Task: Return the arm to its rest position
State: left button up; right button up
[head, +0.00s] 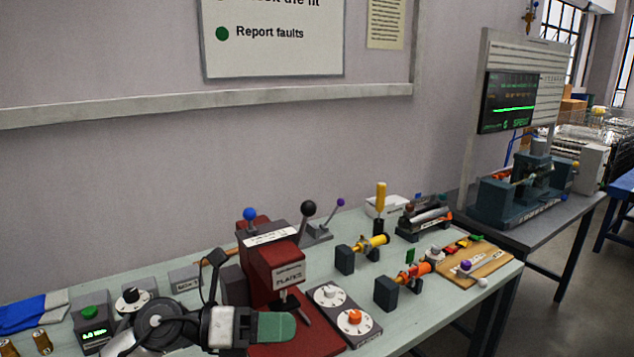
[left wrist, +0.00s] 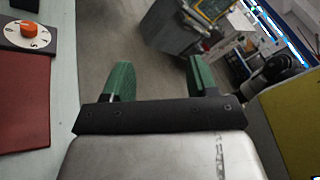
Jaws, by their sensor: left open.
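My left gripper (head: 272,328) comes in from the lower left of the head view, with green finger pads, in front of the red press. In the left wrist view my left gripper (left wrist: 158,80) shows its two green fingers spread apart with nothing between them. Beneath it in that view are grey floor and the bench edge. My right gripper is not in the head view.
A red press (head: 277,265) stands on the pale bench (head: 170,240). A dial panel (head: 343,312), yellow tube (head: 372,243), orange tube (head: 413,272) and wooden board (head: 488,265) lie to the right. A grey cabinet (left wrist: 178,28) stands beyond the fingers.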

pick_arm(q)
jog(key=s+a+f+m+t+y, duration=0.1)
jog(key=a+f+m+t+y, duration=0.4)
jog(key=m, duration=0.7)
jog(key=s+a+f+m+t+y, duration=0.1)
jog(key=a+f+m+t+y, duration=0.4)
jog(key=m, duration=0.6)
jog(key=s+a+f+m+t+y, duration=0.1)
jog(key=a+f+m+t+y, duration=0.25)
jog(key=m+y, duration=0.6)
jog(key=s+a+f+n+g+h, duration=0.1)
jog(key=s+f+g, duration=0.5)
jog(key=s, duration=0.5)
jog(key=s+a+f+n+g+h, duration=0.1)
jog(key=s+f+n+g+h, duration=0.1)
jog(key=s+f+g, duration=0.65)
notch_tip(320, 180, down, 22)
jog(key=s+r+t, duration=0.1)
jog(key=t, duration=0.1)
jog(key=s+a+f+g, duration=0.1)
jog(key=s+a+f, duration=0.1)
jog(key=s+f, duration=1.5)
notch_tip(320, 180, down, 2)
jog(key=shift+a+m+g+y, duration=0.2)
jog(key=shift+m+g+y, duration=0.15)
jog(key=shift+m+g, duration=0.1)
